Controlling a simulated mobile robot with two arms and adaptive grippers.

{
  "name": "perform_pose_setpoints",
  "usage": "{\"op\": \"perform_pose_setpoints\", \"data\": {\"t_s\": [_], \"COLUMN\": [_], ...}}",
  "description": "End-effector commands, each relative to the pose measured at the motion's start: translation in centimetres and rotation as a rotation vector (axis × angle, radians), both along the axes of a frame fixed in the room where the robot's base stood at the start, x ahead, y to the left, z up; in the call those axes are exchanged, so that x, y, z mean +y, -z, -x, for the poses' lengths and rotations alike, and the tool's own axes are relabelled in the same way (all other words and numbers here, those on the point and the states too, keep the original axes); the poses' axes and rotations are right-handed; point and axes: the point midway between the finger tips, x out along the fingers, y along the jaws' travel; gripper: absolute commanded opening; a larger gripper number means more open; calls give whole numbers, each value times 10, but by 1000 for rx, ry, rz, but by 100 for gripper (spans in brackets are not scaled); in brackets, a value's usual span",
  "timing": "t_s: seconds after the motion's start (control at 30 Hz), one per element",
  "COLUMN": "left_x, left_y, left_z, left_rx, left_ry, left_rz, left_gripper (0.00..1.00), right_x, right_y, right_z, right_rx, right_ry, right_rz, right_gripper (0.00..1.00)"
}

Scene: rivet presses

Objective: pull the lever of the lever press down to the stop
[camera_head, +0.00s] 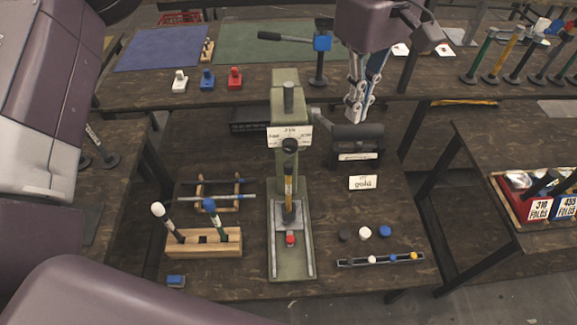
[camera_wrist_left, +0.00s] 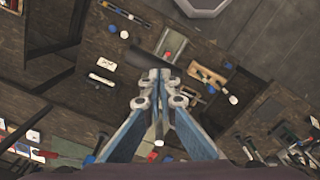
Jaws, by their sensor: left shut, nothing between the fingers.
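The lever press is green and stands upright on the middle table (camera_head: 276,250), with a white label on its head. Its column (camera_head: 285,85) shows in the head view, and its base also shows in the wrist view (camera_wrist_left: 172,42). At the right of its head, a grey arm leads to a thick dark cylinder (camera_head: 372,131), which looks like the lever and its grip. My left gripper (camera_head: 354,118) is shut and empty, pointing down. Its fingertips overlap the dark cylinder in the head view; whether they touch it I cannot tell. My right gripper is not in view.
A wooden rack (camera_head: 232,248) with tools stands left of the press. A "gold" sign (camera_head: 362,183), loose discs and a narrow tray (camera_head: 345,262) lie to the right. The back table holds mats, coloured blocks and a blue-headed stand (camera_head: 321,43). Labelled bins (camera_head: 536,207) stand far right.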

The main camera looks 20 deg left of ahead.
Motion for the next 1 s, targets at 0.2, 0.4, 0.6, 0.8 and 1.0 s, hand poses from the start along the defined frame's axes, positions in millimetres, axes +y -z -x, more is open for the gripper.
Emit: {"op": "perform_pose_setpoints", "data": {"t_s": [0.2, 0.4, 0.6, 0.8, 1.0], "left_x": [0, 0, 0, 0, 0], "left_y": [0, 0, 3, 12, 20], "left_z": [0, 0, 0, 0, 0], "left_rx": [0, 0, 0, 1, 1], "left_ry": [0, 0, 0, 1, 0], "left_rz": [0, 0, 0, -1, -1], "left_gripper": [0, 0, 0, 0, 0], "right_x": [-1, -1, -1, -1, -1], "right_y": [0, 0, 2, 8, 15], "right_z": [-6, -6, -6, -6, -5], "right_rx": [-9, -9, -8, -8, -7], "right_ry": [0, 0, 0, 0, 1], "right_rz": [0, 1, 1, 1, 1], "right_gripper": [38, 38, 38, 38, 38]}}
